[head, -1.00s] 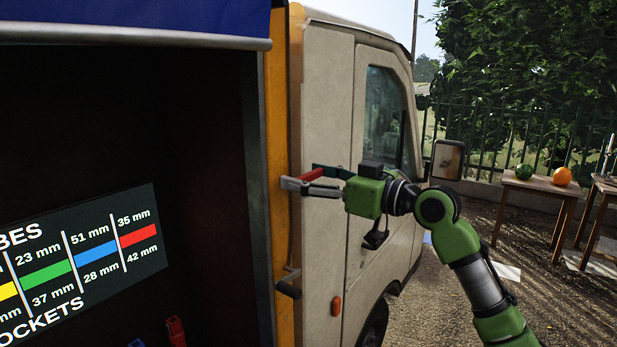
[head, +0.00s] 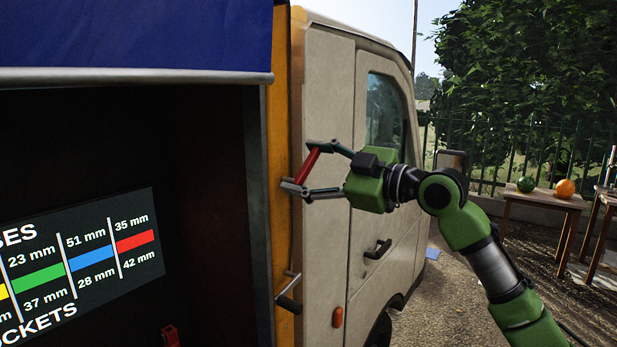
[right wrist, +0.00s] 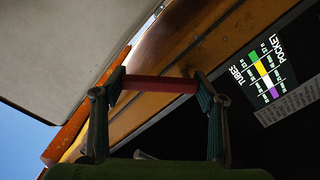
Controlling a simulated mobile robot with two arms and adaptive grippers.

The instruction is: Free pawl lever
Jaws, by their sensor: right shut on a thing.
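The pawl lever (head: 309,167) is a red bar at the orange post on the edge of the truck's opening. In the head view it stands tilted, its top leaning right. My right gripper (head: 306,166) is shut on it, one finger at each end of the bar. The right wrist view shows the red bar (right wrist: 160,84) spanning between the two fingertips, in front of the orange post (right wrist: 150,60). The lever's pivot is hard to make out. My left gripper is not in view.
A crank handle (head: 288,302) sticks out lower on the post. The cream truck cab (head: 325,240) stands close behind the gripper. A dark opening with a tube and pocket chart (head: 80,265) lies to the left. A table (head: 540,197) with fruit stands far right.

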